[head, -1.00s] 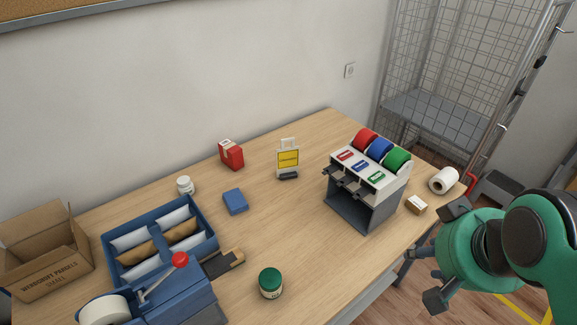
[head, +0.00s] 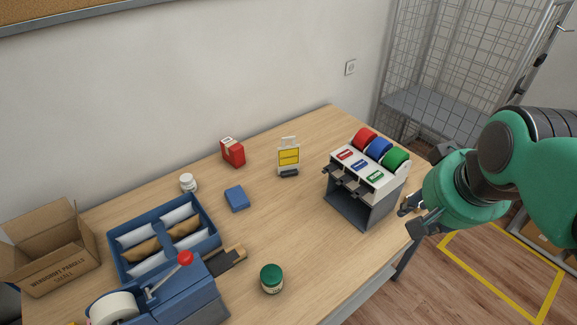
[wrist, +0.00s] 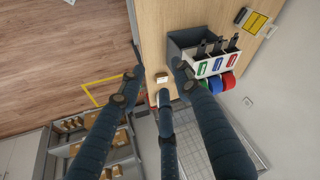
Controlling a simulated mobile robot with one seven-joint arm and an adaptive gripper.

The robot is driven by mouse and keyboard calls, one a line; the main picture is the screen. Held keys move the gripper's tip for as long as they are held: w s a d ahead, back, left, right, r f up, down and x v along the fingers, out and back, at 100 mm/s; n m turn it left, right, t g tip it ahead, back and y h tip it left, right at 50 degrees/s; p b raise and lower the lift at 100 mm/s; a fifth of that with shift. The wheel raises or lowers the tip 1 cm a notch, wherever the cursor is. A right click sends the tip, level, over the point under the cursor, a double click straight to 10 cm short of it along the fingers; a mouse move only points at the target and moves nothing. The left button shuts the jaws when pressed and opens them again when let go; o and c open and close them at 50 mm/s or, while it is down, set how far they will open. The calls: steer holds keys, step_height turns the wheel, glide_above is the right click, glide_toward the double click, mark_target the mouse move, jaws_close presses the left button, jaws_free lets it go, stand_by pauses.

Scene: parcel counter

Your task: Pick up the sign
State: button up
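The sign (head: 289,157) is a small yellow panel in a white frame with a handle-like top and a dark base. My gripper (head: 410,217) is at the counter's right edge, right of the tape dispenser and well away from the sign. In the wrist view its dark fingers (wrist: 158,78) are spread apart, with nothing held between them.
A tape dispenser with red, blue and green rolls (head: 367,190) stands between my gripper and the sign. A red box (head: 232,152), blue block (head: 236,199), green-lidded jar (head: 271,279) and blue tray (head: 213,235) are also on the counter (head: 325,262).

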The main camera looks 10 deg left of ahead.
steer(key=w+a+r+m+g+p, duration=0.1)
steer(key=w+a+r+m+p, duration=0.15)
steer(key=w, duration=0.55)
steer(key=w+a+r+m+p, duration=0.1)
steer(key=w+a+r+p, duration=0.25)
steer(key=w, duration=0.35)
steer(key=m+g+p, duration=0.4)
steer(key=m+p, duration=0.5)
steer(key=p, duration=0.9)
glide_above(289, 156)
step_height(289, 156, down, 18)
steer(key=shift+s+r, duration=0.1)
step_height(289, 156, down, 9)
steer(key=shift+r+p, duration=0.2)
steer(key=shift+p, duration=0.15)
steer(key=shift+f, duration=0.1)
steer(key=shift+f+p, duration=0.65)
steer(key=shift+f, duration=1.85)
